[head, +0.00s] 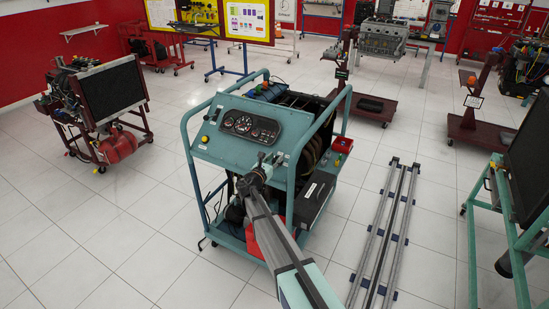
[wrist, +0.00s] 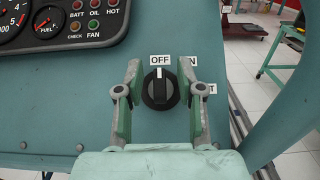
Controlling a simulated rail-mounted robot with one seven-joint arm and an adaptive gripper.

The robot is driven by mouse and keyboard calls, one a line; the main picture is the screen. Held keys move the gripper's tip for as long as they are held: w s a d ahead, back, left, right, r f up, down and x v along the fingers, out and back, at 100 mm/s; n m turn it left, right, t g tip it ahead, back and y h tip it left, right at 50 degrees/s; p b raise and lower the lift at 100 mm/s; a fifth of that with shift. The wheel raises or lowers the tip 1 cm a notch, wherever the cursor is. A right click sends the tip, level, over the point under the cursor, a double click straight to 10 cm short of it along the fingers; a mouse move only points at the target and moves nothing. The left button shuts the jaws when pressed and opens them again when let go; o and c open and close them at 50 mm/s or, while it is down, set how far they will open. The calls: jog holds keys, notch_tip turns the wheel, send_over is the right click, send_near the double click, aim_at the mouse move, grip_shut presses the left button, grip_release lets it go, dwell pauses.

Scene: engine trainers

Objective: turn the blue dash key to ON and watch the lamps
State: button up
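The dash key shows in the wrist view as a round black knob (wrist: 160,93) on a blue-green dash panel (wrist: 60,95). Its white pointer line points up at the OFF label (wrist: 160,60). The ON label (wrist: 193,61) is partly covered by my right finger, and another label ending in T is mostly hidden. My gripper (wrist: 160,78) is open, one finger on each side of the knob, with visible gaps. The warning lamps (wrist: 94,14) are marked BATT, OIL, HOT, CHECK and FAN; I cannot tell whether any is lit. In the head view my gripper (head: 266,164) is at the dash's right part.
The blue-green engine trainer (head: 188,141) has a tubular frame and a gauge cluster (head: 249,127). Long rails (head: 385,230) lie on the floor at right. Another trainer (head: 112,92) stands at left, and a green frame (head: 500,220) at far right. The left floor is clear.

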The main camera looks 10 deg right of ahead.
jog(key=shift+w+d, duration=0.1)
grip_shut()
jog(key=shift+f+m+h+b, duration=0.1)
jog(key=shift+m+h+b, duration=0.2)
jog(key=shift+m+b, duration=0.15)
jog(key=shift+w+f+m+g+h+b, duration=0.15)
jog(key=shift+m+g+h+b, duration=0.55)
jog(key=shift+m+g+b, duration=0.45)
jog(key=shift+m+g+h+b, duration=0.5)
jog(key=shift+m+g+b, duration=0.2)
jog(key=shift+m, duration=0.5)
jog(key=m+g, duration=0.1)
jog(key=m, duration=0.1)
jog(key=m+g+h+b, duration=0.1)
jog(key=m+g, duration=0.1)
jog(key=m+g+b, duration=0.1)
jog(key=m+g, duration=0.1)
jog(key=shift+s+r, duration=0.2)
jog(key=shift+s, duration=0.05)
jog(key=shift+m+h+b, duration=0.3)
